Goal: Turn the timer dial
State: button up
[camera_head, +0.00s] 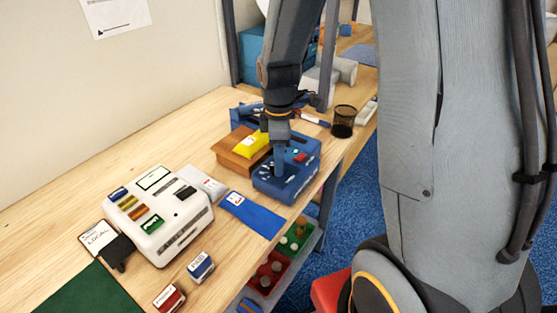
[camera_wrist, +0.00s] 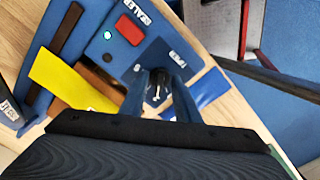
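The blue sealer (camera_head: 287,190) stands near the table's right edge, with a red button and a green light on top. The wrist view shows its blue panel (camera_wrist: 96,58), with lettering beside the button and beside the dial. The black timer dial (camera_wrist: 157,90) has a pale pointer mark. My gripper (camera_wrist: 158,82) points down at the panel, its two blue fingers on either side of the dial. I cannot tell whether they touch it. In the head view my gripper (camera_head: 280,172) is at the sealer's top and hides the dial.
A yellow packet (camera_head: 251,144) lies on a brown block (camera_head: 232,158) left of the sealer. A blue mat (camera_head: 250,216) lies in front, then a white machine (camera_head: 160,218). A black mesh cup (camera_head: 343,122) stands behind right. Bins (camera_head: 268,275) sit below the table edge.

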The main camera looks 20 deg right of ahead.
jog(key=shift+r+b, duration=0.9)
jog(key=shift+r, duration=3)
